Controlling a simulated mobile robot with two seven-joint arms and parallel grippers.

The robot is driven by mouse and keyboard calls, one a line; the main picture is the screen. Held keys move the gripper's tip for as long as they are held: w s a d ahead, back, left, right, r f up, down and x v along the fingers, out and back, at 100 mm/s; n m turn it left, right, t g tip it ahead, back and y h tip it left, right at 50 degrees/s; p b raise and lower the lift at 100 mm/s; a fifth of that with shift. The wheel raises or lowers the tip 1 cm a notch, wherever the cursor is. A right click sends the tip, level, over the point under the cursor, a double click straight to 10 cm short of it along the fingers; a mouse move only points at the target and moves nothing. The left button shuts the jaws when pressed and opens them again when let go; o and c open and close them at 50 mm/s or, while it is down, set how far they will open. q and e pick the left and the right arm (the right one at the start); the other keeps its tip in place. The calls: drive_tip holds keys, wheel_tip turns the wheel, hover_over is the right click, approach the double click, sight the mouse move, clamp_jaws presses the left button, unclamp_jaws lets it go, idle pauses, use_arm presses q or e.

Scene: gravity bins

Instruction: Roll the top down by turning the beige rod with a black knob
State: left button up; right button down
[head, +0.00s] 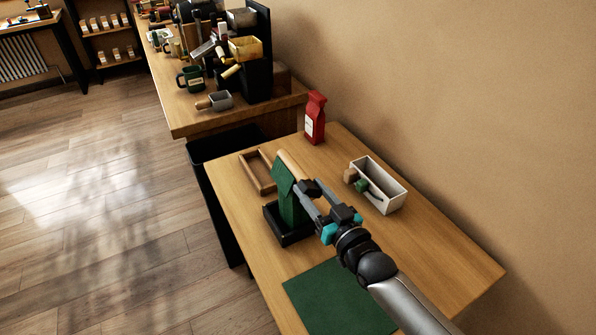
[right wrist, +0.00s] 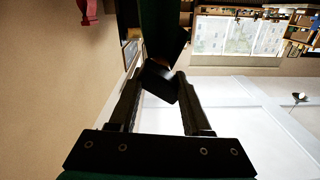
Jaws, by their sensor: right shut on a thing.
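A beige rod (head: 290,164) lies along the top edge of a green bag or sheet (head: 287,205). The green piece stands up from a black tray-like base (head: 270,216) on the near table. My right gripper (head: 309,196) reaches in from the lower right and is shut on the black knob (head: 306,186) at the rod's near end. In the right wrist view the black knob (right wrist: 158,82) sits tilted between the two fingertips. The gripper and arm hide part of the green piece's right side. My left gripper is not in view.
A white box (head: 391,191) with small items stands right of the gripper. A green mat (head: 338,300) lies in front. The wall bounds the table's right side.

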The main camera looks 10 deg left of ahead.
drive_tip(key=m, duration=0.4)
drive_tip(key=shift+f+b, duration=0.1)
drive_tip(key=shift+b, duration=0.2)
drive_tip(key=m, duration=0.3)
drive_tip(key=c, duration=0.5)
unclamp_jaws()
drive_tip(key=shift+p+v, duration=0.5)
drive_tip(key=shift+v, duration=0.85)
drive_tip(key=shift+p+v, duration=0.35)
drive_tip(key=shift+v, duration=0.8)
